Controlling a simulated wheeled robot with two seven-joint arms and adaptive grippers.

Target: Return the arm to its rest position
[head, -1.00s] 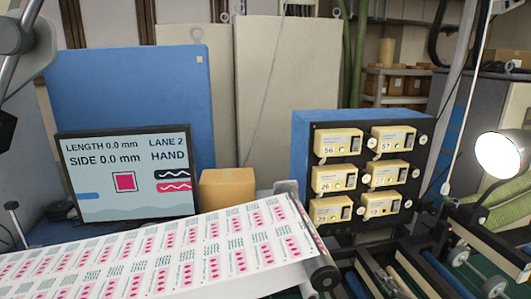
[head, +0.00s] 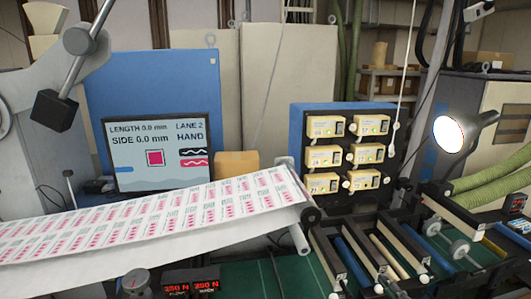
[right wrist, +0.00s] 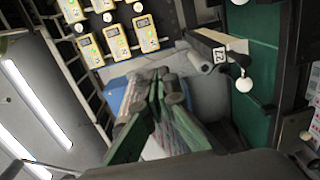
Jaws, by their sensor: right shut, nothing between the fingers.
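I cannot clearly make out the right gripper in the head view. My left gripper is in neither view.
The printed label web (head: 150,218) slopes across the front left. A monitor (head: 157,154) and a cardboard box (head: 237,164) stand behind it. A rack of yellow units (head: 345,155), a lit lamp (head: 449,134) and rails with rollers (head: 390,245) fill the right.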

